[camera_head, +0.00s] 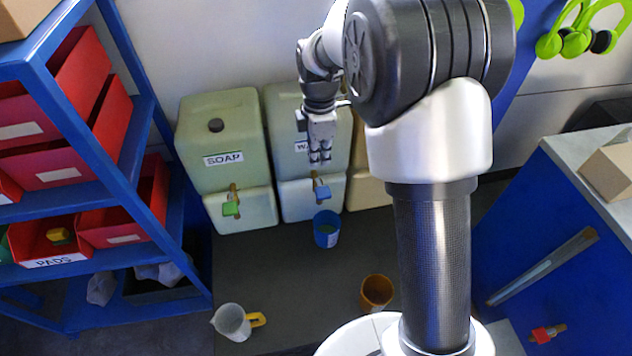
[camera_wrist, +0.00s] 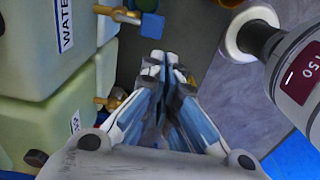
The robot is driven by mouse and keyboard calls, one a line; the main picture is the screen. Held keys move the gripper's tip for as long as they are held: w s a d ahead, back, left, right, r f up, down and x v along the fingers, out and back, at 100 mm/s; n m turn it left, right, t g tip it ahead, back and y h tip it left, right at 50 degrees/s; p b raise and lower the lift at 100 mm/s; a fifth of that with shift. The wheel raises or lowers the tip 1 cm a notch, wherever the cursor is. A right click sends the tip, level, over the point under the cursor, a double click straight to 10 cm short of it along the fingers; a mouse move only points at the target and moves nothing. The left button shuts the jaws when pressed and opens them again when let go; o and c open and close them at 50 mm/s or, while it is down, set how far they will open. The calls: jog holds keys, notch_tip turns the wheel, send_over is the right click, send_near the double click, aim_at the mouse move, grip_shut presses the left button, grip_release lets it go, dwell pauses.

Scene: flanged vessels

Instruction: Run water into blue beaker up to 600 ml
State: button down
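The blue beaker (camera_head: 327,240) stands upright on the dark floor strip, below and in front of the water tank's tap. A dull greenish patch shows inside it, but I cannot read a level. The pale green water tank (camera_head: 292,112) carries a brass tap with a blue handle (camera_head: 322,193). In the wrist view the blue handle (camera_wrist: 152,25) shows just beyond my fingertips. My gripper (camera_head: 320,158) hangs pointing down in front of the tank, above the handle and apart from it. Its fingertips (camera_wrist: 164,58) are together with nothing visible between them. Part of the tank's label is hidden.
The soap tank (camera_head: 220,125) with a green tap handle (camera_head: 231,208) stands to the left. A white jug (camera_head: 231,322) and an orange beaker (camera_head: 376,291) stand on the floor strip. A blue shelf (camera_head: 125,95) with red bins is at left, a blue-sided counter (camera_head: 545,235) at right.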

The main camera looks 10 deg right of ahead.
jog(key=b, duration=0.5)
send_near(323, 193)
notch_tip(323, 193, down, 7)
jog(key=s+a, duration=0.2)
jog(key=shift+w+d, duration=0.2)
jog(key=shift+w, duration=0.05)
jog(key=shift+r, duration=0.1)
jog(key=f, duration=0.1)
jog(key=s+f, duration=0.1)
jog(key=f, duration=0.1)
jog(key=s+f, duration=0.1)
jog(key=f, duration=0.1)
jog(key=shift+f, duration=0.1)
dwell(5.7)
